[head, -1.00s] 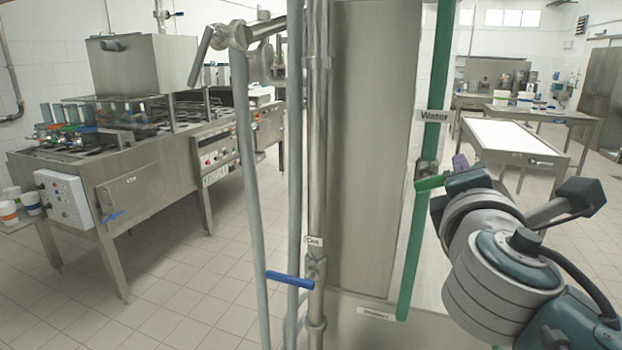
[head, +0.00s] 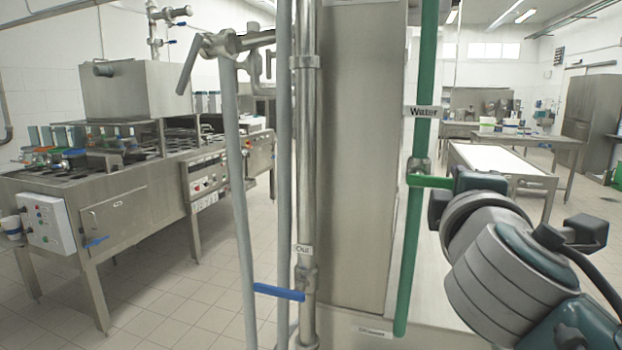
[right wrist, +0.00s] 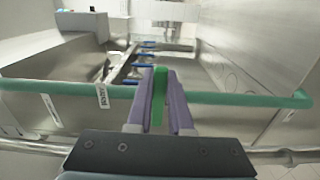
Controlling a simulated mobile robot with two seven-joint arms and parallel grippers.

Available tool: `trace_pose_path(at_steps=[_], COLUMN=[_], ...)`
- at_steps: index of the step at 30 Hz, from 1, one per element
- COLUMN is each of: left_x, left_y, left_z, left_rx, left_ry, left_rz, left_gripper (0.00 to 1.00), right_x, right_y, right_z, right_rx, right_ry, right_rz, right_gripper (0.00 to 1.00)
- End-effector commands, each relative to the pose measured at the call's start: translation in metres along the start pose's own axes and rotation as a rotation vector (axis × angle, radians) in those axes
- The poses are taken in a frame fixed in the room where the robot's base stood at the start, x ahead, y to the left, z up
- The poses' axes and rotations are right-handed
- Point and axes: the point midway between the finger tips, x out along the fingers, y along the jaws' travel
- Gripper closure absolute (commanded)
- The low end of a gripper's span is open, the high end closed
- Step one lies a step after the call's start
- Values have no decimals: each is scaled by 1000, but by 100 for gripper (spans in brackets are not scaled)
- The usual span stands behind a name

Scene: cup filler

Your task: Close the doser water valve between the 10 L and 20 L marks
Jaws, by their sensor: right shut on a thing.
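The green water pipe (head: 415,230) runs upright in the head view and bears a "Water" label (head: 423,112). Its green valve handle (head: 430,181) sticks out to the right, across the pipe and about level. My right gripper (right wrist: 160,75) is shut on the handle, with purple fingers on both sides of the green handle (right wrist: 158,105) in the right wrist view. The pipe (right wrist: 235,98) runs sideways there. In the head view my right wrist hides the handle's outer end and the fingers. No litre marks or water level can be read. My left gripper is not in view.
A steel pipe (head: 307,150) with a blue-handled valve (head: 278,292) and grey hoses stand left of the steel column (head: 350,150). A white-topped table (head: 500,160) stands behind my right arm. Tiled floor lies open between.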

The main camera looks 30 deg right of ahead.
Motion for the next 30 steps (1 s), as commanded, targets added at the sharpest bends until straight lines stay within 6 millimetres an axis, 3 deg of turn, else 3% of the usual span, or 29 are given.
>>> trace_pose_path(at_steps=[7, 8, 16, 25, 30], left_x=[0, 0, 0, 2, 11], left_y=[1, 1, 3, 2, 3], left_z=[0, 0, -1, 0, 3], left_rx=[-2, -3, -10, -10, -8], left_ry=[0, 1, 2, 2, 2], left_rz=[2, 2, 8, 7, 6], left_gripper=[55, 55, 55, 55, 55], right_x=[0, 0, 0, -5, -31], right_y=[-2, -2, -1, -2, -5], right_z=[1, 1, 1, 0, 0], right_rx=[4, 4, 2, 2, 5], right_ry=[-4, -4, -2, 0, 1], right_rz=[-5, -5, -4, -4, -7], right_gripper=[100, 80, 51, 51, 51])
